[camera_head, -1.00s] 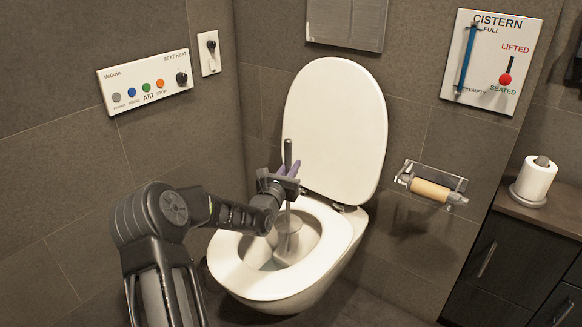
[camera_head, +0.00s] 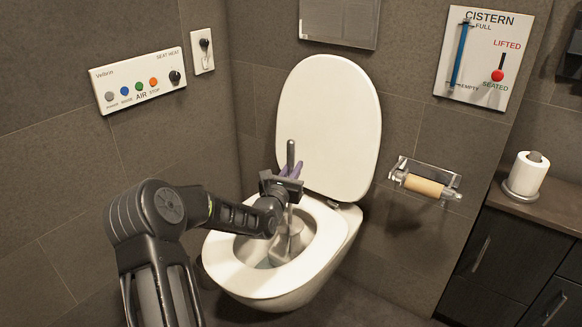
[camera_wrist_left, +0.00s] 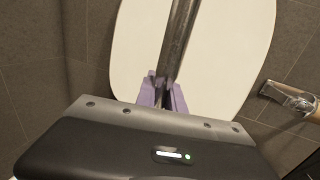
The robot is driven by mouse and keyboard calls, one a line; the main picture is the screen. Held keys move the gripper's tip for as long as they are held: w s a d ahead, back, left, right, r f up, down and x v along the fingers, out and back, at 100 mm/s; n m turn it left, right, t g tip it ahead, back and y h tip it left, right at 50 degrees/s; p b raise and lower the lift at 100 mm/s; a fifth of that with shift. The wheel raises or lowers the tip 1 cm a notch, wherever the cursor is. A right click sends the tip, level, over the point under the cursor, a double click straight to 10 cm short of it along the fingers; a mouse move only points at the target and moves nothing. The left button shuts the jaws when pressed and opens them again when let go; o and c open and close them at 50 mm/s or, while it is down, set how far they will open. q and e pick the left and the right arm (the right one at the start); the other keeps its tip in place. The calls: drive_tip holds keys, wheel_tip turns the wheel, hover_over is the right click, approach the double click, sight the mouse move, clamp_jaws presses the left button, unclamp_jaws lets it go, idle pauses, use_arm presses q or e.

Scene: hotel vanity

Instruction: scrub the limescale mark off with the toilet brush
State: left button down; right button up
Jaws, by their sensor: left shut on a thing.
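My left gripper (camera_head: 290,178), with purple fingers, is shut on the handle of the toilet brush (camera_head: 291,155) above the bowl. The brush is nearly upright, and its pale lower end reaches down inside the toilet bowl (camera_head: 227,268). In the left wrist view the grey metal handle (camera_wrist_left: 180,45) runs up from between the purple fingers (camera_wrist_left: 163,92). The toilet lid (camera_head: 328,125) is raised against the wall. I cannot make out the limescale mark; the brush and my gripper cover part of the bowl's inside. My right gripper is not in view.
A control panel (camera_head: 139,82) with coloured buttons is on the left wall. A roll holder (camera_head: 425,186) with a bare cardboard tube is right of the toilet. A cistern gauge panel (camera_head: 505,60) hangs above it. A paper roll (camera_head: 527,174) stands on the dark cabinet (camera_head: 510,260).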

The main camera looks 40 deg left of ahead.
use_arm(q)
drive_tip(key=shift+d, duration=0.55)
drive_tip(key=shift+d, duration=0.8)
drive_tip(key=shift+r, duration=0.1)
drive_tip(key=shift+r+p, duration=1.6)
drive_tip(key=shift+r, duration=0.8)
